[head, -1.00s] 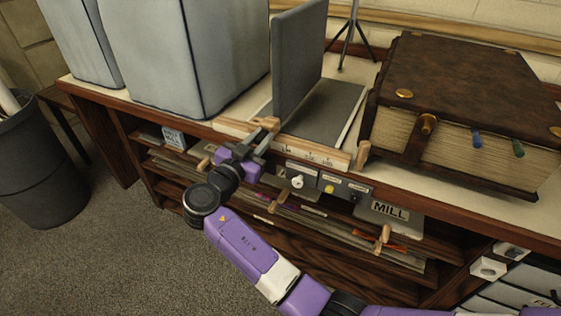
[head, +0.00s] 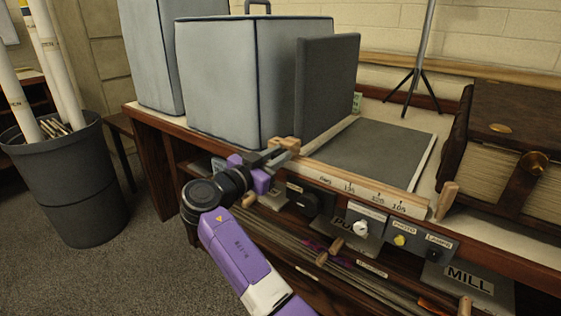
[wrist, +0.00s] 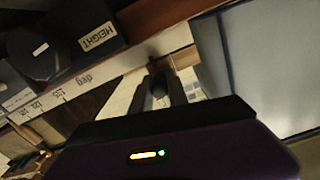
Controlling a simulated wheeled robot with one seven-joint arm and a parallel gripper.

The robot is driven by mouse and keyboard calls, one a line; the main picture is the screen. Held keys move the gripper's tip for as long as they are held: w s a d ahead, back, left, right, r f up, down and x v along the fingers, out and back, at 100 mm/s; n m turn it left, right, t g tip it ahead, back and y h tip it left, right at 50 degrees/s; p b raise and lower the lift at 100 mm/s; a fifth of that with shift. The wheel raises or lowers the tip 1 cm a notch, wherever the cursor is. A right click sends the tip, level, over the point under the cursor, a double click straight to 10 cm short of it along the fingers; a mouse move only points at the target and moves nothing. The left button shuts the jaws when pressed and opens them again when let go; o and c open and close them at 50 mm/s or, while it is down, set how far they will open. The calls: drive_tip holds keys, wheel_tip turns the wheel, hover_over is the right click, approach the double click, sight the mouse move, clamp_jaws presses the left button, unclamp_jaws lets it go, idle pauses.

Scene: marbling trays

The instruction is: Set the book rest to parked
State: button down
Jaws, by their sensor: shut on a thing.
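The book rest has a flat dark grey base panel (head: 370,158) on the bench top and a grey upright panel (head: 328,85) at its left side. A pale wooden scale (head: 365,192) marked in degrees runs along its front edge; it also shows in the wrist view (wrist: 50,102). My gripper (head: 278,152) is at the scale's left end, shut on a small wooden handle (head: 288,143) below the upright panel.
A grey covered box (head: 240,80) stands close behind and left of my gripper. A control strip with knobs (head: 362,228) sits below the scale. A thick brown book (head: 515,150) lies to the right, and a tripod (head: 410,85) stands behind. A bin (head: 75,185) stands on the floor at left.

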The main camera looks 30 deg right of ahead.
drive_tip(key=shift+w+a, duration=0.25)
drive_tip(key=c, duration=1.7)
unclamp_jaws()
drive_tip(key=o, duration=0.4)
drive_tip(key=shift+d, duration=0.1)
drive_tip(key=p+v, duration=0.1)
drive_tip(key=v, duration=0.7)
drive_tip(key=shift+n, duration=0.3)
